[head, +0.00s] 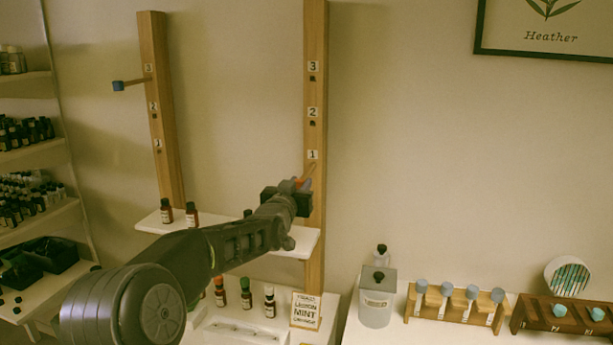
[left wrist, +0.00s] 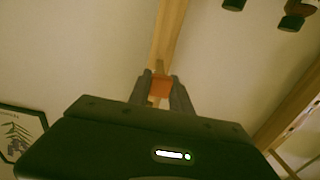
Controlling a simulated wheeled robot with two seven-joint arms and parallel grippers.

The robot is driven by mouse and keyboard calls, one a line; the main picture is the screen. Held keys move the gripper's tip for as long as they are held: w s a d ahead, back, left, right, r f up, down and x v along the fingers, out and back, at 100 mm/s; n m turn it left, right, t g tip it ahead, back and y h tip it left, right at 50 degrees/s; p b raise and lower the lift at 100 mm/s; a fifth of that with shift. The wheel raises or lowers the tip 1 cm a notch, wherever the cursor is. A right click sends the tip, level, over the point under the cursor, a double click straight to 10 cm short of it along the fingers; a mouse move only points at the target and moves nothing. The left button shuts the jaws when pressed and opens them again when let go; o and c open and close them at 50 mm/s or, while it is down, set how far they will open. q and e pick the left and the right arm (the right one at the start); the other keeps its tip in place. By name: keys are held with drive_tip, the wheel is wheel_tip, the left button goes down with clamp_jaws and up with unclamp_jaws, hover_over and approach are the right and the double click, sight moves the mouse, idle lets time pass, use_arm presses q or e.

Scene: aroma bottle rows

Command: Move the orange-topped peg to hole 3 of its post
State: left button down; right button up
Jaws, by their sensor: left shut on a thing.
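The orange-topped peg (head: 299,182) is between the fingers of my left gripper (head: 301,186), which is shut on its orange top. The top also shows between the fingertips in the left wrist view (left wrist: 160,86). Its wooden shaft points at the right wooden post (head: 315,130), close to label 1. I cannot tell whether the shaft's tip is inside hole 1, which is hidden. On this post, hole 3 (head: 312,78) and hole 2 (head: 312,123) are empty, each below its number label. My right gripper is not in view.
A left post (head: 162,110) holds a blue-topped peg (head: 118,85) near label 3. More bottles, a grey canister (head: 377,310) and wooden racks (head: 417,300) stand lower. The wall beside the upper right post is clear.

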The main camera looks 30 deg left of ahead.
use_arm(q)
drive_tip(key=shift+s, duration=0.15)
drive_tip(key=shift+b+v, duration=0.85)
drive_tip(key=shift+v, duration=0.25)
drive_tip(key=shift+b+v, duration=0.7)
drive_tip(key=shift+v, duration=0.75)
drive_tip(key=shift+b+v, duration=0.35)
drive_tip(key=shift+v, duration=0.95)
drive_tip(key=shift+d, duration=0.1)
